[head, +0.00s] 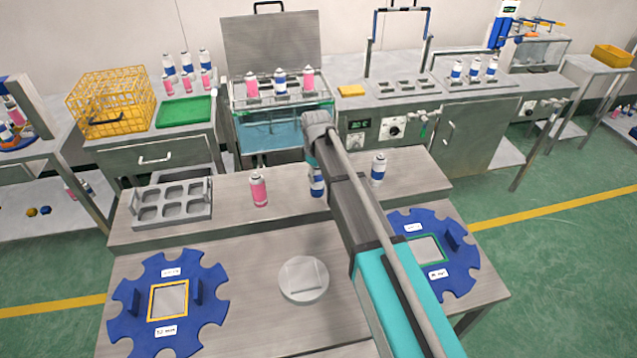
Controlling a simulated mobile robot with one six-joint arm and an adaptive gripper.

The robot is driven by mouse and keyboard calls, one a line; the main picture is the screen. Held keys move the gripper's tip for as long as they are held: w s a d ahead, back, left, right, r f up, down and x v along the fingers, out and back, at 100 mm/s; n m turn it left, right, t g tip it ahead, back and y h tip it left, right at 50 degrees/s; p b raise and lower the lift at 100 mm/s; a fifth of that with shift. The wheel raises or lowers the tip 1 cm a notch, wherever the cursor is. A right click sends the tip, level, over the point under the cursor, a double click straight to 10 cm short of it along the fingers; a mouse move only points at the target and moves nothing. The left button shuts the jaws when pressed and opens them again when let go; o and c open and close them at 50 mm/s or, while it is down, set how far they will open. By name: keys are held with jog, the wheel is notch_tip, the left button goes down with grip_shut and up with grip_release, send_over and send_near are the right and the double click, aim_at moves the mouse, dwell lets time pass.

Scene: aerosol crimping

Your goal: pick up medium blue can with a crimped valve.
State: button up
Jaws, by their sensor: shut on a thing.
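A blue and white can (317,187) stands upright at the middle of the raised steel shelf, partly hidden behind my arm. My gripper (313,165) points down at its top and is shut on it; the fingers are mostly hidden by my arm. Another blue and white can (378,170) stands to the right on the same shelf, and a pink can (259,190) stands to the left. The valves are too small to judge whether they are crimped. I cannot tell whether the held can touches the shelf.
A grey rack with empty pockets (147,212) sits at the shelf's left end. Blue notched fixtures (205,283) and (462,262) flank a round grey disc (304,296) on the front table. Behind, a water bath (284,132) holds several cans; a yellow basket (88,123) stands left.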

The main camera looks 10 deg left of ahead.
jog(key=shift+r, duration=0.1)
notch_tip(320, 180, up, 3)
jog(key=p, duration=0.2)
jog(key=shift+f+p, duration=0.2)
jog(key=shift+p, duration=0.2)
jog(key=s+a+r+p, duration=0.2)
jog(key=s+r+p, duration=0.3)
jog(key=s, duration=0.1)
jog(key=s+a+r+p, duration=0.2)
jog(key=s+r+p, duration=0.3)
jog(key=s, duration=0.2)
jog(key=shift+a, duration=0.4)
jog(key=shift+s, duration=0.1)
notch_tip(320, 180, down, 2)
jog(key=shift+f+b, duration=0.1)
jog(key=shift+b, duration=0.95)
jog(key=shift+s, duration=0.1)
